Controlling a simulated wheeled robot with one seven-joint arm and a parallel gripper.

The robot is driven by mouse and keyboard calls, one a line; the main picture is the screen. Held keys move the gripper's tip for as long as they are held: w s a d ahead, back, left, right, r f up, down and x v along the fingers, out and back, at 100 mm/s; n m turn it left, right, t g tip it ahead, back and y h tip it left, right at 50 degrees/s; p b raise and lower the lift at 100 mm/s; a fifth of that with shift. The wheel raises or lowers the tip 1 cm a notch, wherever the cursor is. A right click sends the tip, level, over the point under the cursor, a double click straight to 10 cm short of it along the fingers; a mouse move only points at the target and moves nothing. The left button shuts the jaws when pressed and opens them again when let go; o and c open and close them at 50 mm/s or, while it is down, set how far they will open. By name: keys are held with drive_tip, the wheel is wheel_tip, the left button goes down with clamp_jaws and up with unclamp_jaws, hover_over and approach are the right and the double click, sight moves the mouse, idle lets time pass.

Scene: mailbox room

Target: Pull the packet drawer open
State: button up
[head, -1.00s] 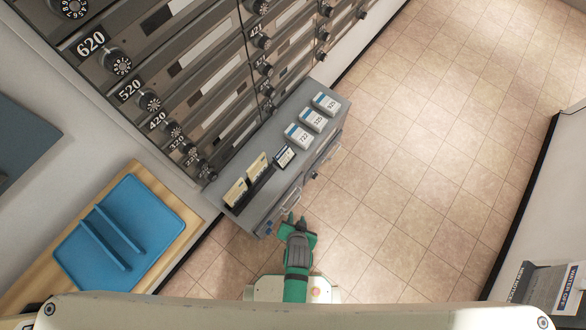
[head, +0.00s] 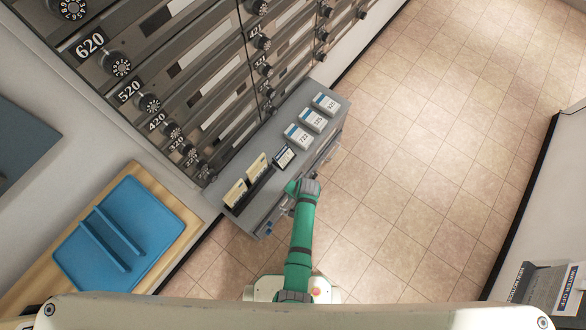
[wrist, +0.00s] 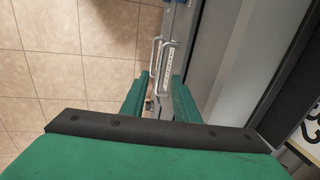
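The grey cabinet (head: 240,213) stands below the mailboxes, with drawers in its right-hand front. In the wrist view, a pale metal bar handle (wrist: 154,55) stands out from a grey drawer front, beside a white marked strip (wrist: 168,66). My gripper (wrist: 159,78) has its two green fingers spread, one on each side of the handle's line. I cannot tell whether they touch the handle. In the head view my green wrist covers much of the left drawer's front and handle. The drawers look shut. I cannot read which drawer is the packet drawer.
White-and-blue boxes (head: 298,136), a dark-framed card (head: 285,157) and yellowish cards (head: 236,193) stand on the cabinet top. A blue divided tray (head: 125,230) lies on a wooden surface at left. The tiled floor (head: 420,150) to the right is clear.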

sight(292, 202)
drive_tip(key=shift+w+a+f, duration=0.15)
drive_tip(key=shift+a+f, duration=0.05)
drive_tip(key=shift+f, duration=1.05)
drive_tip(key=shift+w+a+f, duration=0.1)
drive_tip(key=shift+a+f, duration=0.1)
drive_tip(key=shift+f, duration=1.05)
drive_tip(key=shift+w+a+f, duration=0.15)
drive_tip(key=shift+a+f, duration=0.05)
drive_tip(key=shift+f, duration=1.05)
clamp_jaws()
